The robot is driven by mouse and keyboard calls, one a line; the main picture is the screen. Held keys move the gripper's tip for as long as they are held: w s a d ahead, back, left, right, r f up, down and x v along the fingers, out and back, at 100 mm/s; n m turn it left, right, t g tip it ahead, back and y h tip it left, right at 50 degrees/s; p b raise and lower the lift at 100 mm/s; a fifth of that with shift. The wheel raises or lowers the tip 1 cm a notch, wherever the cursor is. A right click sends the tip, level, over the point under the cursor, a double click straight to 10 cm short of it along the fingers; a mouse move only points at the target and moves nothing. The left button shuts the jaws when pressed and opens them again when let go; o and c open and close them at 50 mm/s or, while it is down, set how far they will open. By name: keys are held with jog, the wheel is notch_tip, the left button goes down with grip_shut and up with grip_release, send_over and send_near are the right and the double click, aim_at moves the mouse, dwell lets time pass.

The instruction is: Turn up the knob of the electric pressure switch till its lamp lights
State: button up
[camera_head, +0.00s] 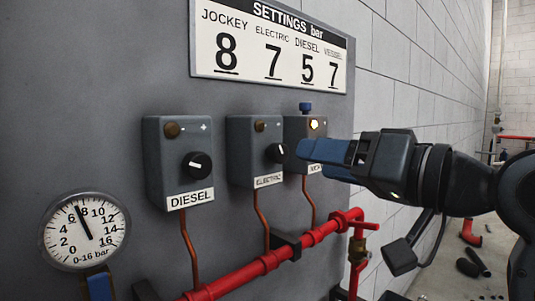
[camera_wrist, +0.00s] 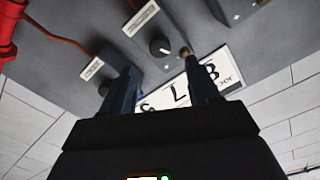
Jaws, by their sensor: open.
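The electric pressure switch (camera_head: 241,160) is a grey box labelled ELECTRIC, the middle one of three on the grey panel. Its black knob (camera_head: 277,152) has a white pointer mark; its lamp (camera_head: 260,126) is brown and unlit. My gripper (camera_head: 310,160) comes from the right, blue fingers open and empty, with tips just right of the knob and partly hiding the jockey switch behind. In the wrist view, which looks upside down, the knob (camera_wrist: 160,46) shows beyond and between the two fingers, not visibly touched. The lamp (camera_wrist: 184,51) lies near the right finger.
The diesel switch (camera_head: 179,165) is at left, its lamp unlit. The jockey switch (camera_head: 294,131) has a lit lamp (camera_head: 314,124). A settings sign (camera_head: 272,45) gives ELECTRIC 7. A gauge (camera_head: 85,231) reads about 7. A red pipe (camera_head: 262,266) runs below the boxes.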

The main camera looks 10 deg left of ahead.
aim_at(282, 155)
jog(key=w+a+n, duration=0.2)
jog(key=n, duration=0.1)
jog(key=w+a+n, duration=0.2)
jog(key=a+n, duration=0.1)
jog(key=shift+w+a+t, duration=0.15)
jog(key=shift+a+t, duration=0.05)
jog(key=shift+t, duration=0.1)
jog(key=shift+c, duration=0.3)
jog(key=c, duration=1)
jog(key=shift+m+p, duration=0.5)
jog(key=shift+p, duration=0.15)
jog(key=o, duration=1.1)
jog(key=shift+c, duration=0.2)
